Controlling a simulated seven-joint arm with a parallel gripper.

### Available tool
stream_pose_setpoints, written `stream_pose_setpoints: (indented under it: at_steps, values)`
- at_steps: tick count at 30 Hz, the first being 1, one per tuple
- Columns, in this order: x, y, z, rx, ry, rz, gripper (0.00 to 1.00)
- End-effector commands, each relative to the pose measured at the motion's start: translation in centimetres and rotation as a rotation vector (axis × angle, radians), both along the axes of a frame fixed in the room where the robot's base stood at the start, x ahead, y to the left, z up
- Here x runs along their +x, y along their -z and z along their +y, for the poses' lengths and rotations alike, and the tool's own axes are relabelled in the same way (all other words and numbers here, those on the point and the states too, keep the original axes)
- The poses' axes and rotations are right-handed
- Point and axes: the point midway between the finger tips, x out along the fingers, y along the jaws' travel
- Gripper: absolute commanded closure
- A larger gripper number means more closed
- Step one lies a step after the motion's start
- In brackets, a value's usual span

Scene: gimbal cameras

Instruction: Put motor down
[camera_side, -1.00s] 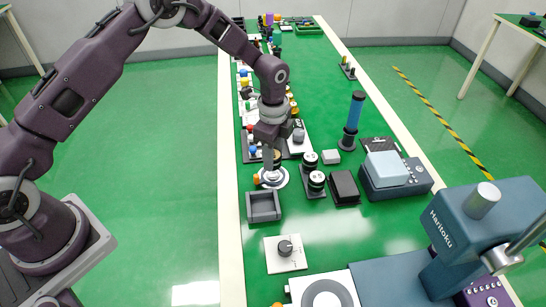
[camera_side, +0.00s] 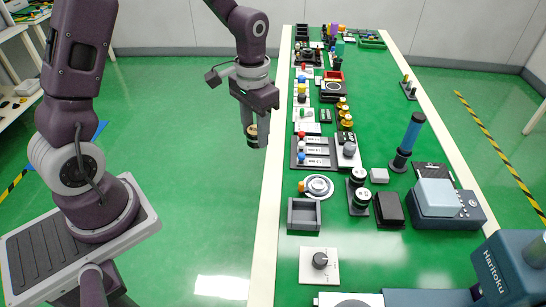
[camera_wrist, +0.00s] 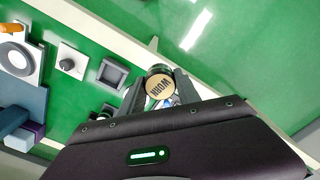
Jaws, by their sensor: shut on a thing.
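My gripper (camera_side: 255,137) is shut on the motor (camera_side: 251,130), a short round piece with black and tan bands. It hangs between the fingers in the air, left of the bench's near-left edge over the green floor. In the wrist view the motor (camera_wrist: 160,84) shows its round tan end face with dark lettering, between the fingers. A white round base (camera_side: 318,184) with a blue-grey ring and an orange knob stands on the bench, apart from my gripper.
An open grey tray (camera_side: 304,214) and a white knob plate (camera_side: 319,266) lie on the green bench (camera_side: 262,272) near the round base. The floor under my gripper is clear.

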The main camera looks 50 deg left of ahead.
Motion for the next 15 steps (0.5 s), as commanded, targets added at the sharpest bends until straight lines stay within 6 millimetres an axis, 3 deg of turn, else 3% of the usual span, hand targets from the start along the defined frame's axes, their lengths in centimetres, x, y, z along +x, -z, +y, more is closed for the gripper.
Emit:
stream_pose_setpoints:
  at_steps: [4,12,15]
  values:
    - [0.9,0.5,-2.4,-0.002,-0.025,0.000,1.00]
    - [2.5,2.6,-12.3,-0.003,-0.146,0.003,1.00]
    - [2.4,3.2,-14.5,-0.002,-0.179,0.002,1.00]
